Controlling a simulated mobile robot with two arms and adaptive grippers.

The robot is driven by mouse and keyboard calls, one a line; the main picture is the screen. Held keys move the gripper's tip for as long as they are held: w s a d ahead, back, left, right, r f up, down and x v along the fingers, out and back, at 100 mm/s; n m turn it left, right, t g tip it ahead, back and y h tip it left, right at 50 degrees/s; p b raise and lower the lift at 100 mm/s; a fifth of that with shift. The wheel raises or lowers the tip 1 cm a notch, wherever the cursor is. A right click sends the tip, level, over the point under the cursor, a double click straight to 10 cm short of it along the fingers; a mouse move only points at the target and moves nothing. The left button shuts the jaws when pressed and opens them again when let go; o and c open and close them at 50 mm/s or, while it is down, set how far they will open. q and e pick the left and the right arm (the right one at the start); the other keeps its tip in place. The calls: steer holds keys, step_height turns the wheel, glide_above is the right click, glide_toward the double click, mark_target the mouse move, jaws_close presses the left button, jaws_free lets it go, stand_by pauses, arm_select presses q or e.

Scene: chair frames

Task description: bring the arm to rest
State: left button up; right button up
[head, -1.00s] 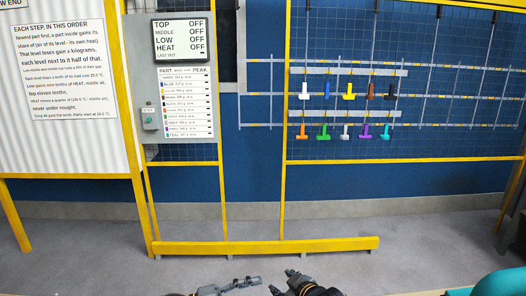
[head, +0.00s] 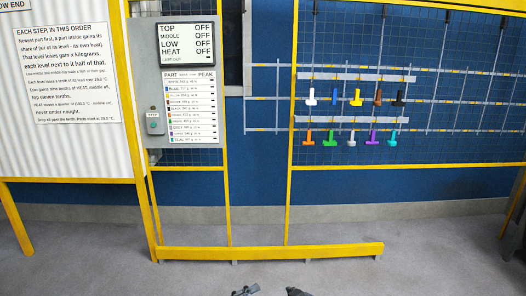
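Only the tips of my two grippers show at the bottom edge of the head view. My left gripper (head: 246,290) is a dark grey fragment just left of the bottom middle. My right gripper (head: 297,292) is a smaller dark fragment to its right, with a gap between the two. Both are over the grey floor, and no part is seen in either. Most of each gripper and both arms are cut off by the frame, so I cannot tell how far their fingers are apart.
A yellow-framed rack holds two rows of coloured T-shaped parts (head: 356,97) on rails at the right. A yellow floor beam (head: 270,251) crosses ahead. The floor is clear.

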arm_select(q)
steer(key=n+t+y+p, duration=0.1)
steer(key=a+n+t, duration=0.1)
steer(key=shift+w+a+n+y+p, duration=0.2)
steer(key=shift+w+n+y+p, duration=0.15)
steer(key=shift+w+n+y, duration=0.05)
arm_select(e)
steer(key=shift+s+d+f, duration=0.25)
steer(key=shift+s+d, duration=0.8)
steer(key=shift+d, duration=0.2)
arm_select(q)
steer(key=shift+d, duration=0.1)
steer(key=shift+r, duration=0.1)
arm_select(e)
steer(key=shift+s, duration=0.1)
